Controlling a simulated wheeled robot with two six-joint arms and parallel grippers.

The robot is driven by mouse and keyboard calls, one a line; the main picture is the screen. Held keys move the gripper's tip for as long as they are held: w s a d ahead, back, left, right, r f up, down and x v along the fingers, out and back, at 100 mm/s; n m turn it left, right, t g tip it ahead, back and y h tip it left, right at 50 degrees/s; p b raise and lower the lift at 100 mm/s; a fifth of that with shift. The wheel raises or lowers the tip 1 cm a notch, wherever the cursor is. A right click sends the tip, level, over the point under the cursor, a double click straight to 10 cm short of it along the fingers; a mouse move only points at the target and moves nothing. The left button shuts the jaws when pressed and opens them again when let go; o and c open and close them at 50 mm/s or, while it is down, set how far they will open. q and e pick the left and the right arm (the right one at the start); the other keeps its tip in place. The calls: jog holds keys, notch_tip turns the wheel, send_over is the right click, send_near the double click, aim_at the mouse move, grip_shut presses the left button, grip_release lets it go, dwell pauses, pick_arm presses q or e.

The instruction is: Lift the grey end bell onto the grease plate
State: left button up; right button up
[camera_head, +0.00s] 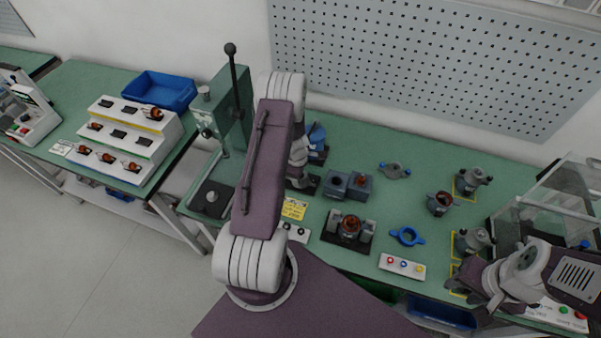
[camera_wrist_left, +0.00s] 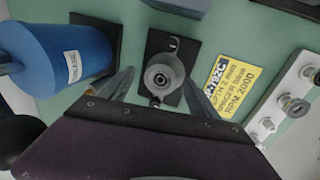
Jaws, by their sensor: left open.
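In the left wrist view, a grey round part with small lugs, which looks like the grey end bell (camera_wrist_left: 162,77), sits on a black square plate (camera_wrist_left: 154,42), likely the grease plate. My left gripper (camera_wrist_left: 162,68) is open, with one finger on each side of this part and visible gaps. In the head view my left arm hides most of this spot.
A blue cylinder (camera_wrist_left: 65,52) stands left of the plate and a yellow label (camera_wrist_left: 227,86) lies right of it. A clear guard stands far right.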

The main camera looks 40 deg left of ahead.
pick_arm(q)
jog(key=p+v, duration=0.3)
jog(key=v, duration=0.6)
jog(key=shift+p, duration=0.35)
jog(key=s+d+r+m+h+b, duration=0.1)
jog(key=s+d+r+m+b, duration=0.15)
jog(key=d+m, duration=0.4)
jog(key=s+d+r+m+b, duration=0.2)
jog(key=d+m+b, duration=0.2)
jog(key=d+m, duration=0.25)
jog(key=s+d+r+m+g+b, duration=0.1)
jog(key=s+d+r+m+b, duration=0.1)
jog(key=s+d+m, duration=0.3)
jog(key=s+m, duration=0.3)
jog(key=shift+s+d, duration=0.35)
jog(key=shift+s, duration=0.05)
jog(key=shift+s+r, duration=0.1)
jog(key=shift+r, duration=0.05)
